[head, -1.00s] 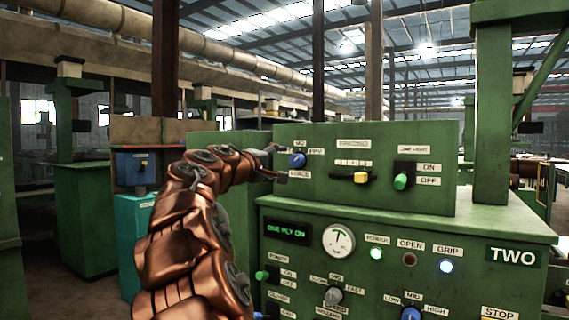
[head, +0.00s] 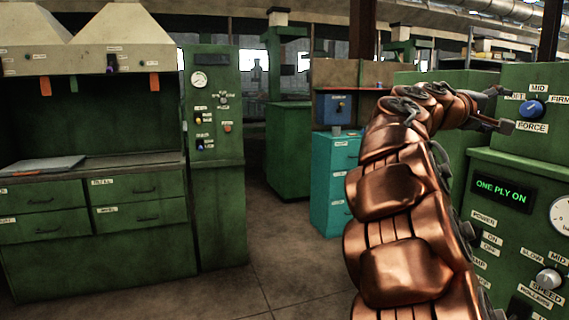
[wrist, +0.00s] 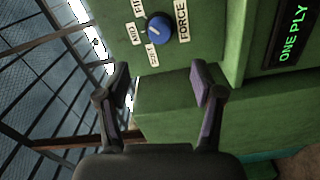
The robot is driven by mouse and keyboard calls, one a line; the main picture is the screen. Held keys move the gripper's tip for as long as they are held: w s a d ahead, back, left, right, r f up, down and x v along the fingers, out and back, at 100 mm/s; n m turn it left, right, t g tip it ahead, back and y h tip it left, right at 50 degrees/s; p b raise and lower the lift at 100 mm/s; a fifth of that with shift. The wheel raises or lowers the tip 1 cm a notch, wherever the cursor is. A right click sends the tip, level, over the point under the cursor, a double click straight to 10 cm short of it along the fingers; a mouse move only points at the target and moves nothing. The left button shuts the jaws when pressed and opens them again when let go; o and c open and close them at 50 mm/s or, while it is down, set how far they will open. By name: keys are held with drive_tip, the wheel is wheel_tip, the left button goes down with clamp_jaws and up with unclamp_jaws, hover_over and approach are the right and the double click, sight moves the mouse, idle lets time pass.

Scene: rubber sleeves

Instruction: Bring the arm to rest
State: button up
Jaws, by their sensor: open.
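My copper arm reaches up in the head view. My gripper (head: 501,108) is at its end, in front of the green machine panel (head: 485,200). In the wrist view my gripper (wrist: 158,88) shows two dark fingers spread wide apart, with nothing between them. The blue force knob (head: 533,108) is just right of the fingers in the head view. In the wrist view this knob (wrist: 159,28) is beyond the fingertips, with a gap to them. Whether a finger touches the panel face cannot be told.
A display (head: 502,191) reads ONE PLY ON. A gauge (head: 562,215) and a speed knob (head: 549,279) are on the lower panel. A teal cabinet (head: 333,180), a tall green cabinet (head: 215,160) and a hooded bench (head: 95,240) stand to the left. Open floor (head: 270,270) lies between.

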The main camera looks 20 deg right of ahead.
drive_tip(key=s+a+f+y, duration=0.25)
drive_tip(key=a+f, duration=0.35)
drive_tip(key=f, duration=0.4)
drive_tip(key=s+a+f+y, duration=0.2)
drive_tip(key=a+f+y, duration=0.3)
drive_tip(key=f, duration=0.5)
drive_tip(key=s+a+f+y, duration=0.3)
drive_tip(key=a+f, duration=0.4)
drive_tip(key=f, duration=0.3)
drive_tip(key=s+a+f+n+g+y, duration=0.1)
drive_tip(key=s+a+f+y, duration=0.2)
drive_tip(key=s+a+f, duration=0.45)
drive_tip(key=s+a+f+g+y, duration=0.15)
drive_tip(key=s+a+f, duration=0.3)
drive_tip(key=a, duration=0.55)
drive_tip(key=s+a+f+n+g+y, duration=0.1)
drive_tip(key=s+a+f+y, duration=0.2)
drive_tip(key=s+a+f, duration=0.45)
wheel_tip(320, 180, up, 22)
drive_tip(key=w+a+t+p, duration=0.1)
drive_tip(key=p, duration=1.8)
drive_tip(key=shift+w+a, duration=0.15)
drive_tip(key=shift+a, duration=0.25)
drive_tip(key=shift+c, duration=0.3)
